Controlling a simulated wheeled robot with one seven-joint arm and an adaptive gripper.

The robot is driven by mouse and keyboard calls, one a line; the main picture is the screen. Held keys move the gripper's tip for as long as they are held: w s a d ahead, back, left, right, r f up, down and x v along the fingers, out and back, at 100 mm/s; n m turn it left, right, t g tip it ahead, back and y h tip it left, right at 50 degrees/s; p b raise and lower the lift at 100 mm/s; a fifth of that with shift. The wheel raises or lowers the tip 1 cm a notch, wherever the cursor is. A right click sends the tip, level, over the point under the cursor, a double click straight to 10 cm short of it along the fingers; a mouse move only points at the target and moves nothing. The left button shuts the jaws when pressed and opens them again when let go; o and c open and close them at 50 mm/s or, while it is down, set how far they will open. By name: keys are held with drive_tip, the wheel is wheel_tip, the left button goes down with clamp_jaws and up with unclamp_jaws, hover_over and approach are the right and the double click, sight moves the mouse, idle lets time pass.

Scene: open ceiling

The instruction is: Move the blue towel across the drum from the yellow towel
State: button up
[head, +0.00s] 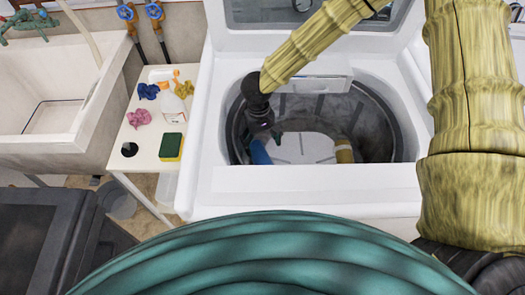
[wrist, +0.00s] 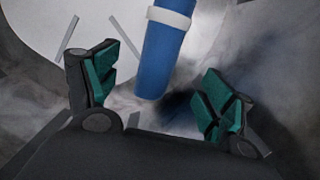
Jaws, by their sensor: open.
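The blue towel (head: 260,152) is a roll at the left side of the washer drum (head: 375,132). In the wrist view the blue towel (wrist: 160,62) has a pale band (wrist: 170,17) around it and lies between and beyond my fingertips. The yellow towel (head: 344,151) is at the right side of the drum, across the pale central disc (head: 302,148). My gripper (head: 270,135) reaches down into the drum just above the blue towel. In the wrist view my gripper (wrist: 160,88) has its teal-padded fingers wide apart, with nothing held. The lower part of both towels is hidden by the washer's front edge.
The washer's white front rim (head: 318,184) and raised lid (head: 315,12) bound the opening. Left of it a small white table (head: 146,158) holds a spray bottle (head: 173,108), a sponge (head: 171,147) and crumpled cloths. A sink (head: 50,95) stands farther left.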

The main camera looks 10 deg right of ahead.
drive_tip(key=shift+w+r, duration=0.1)
drive_tip(key=shift+r, duration=0.8)
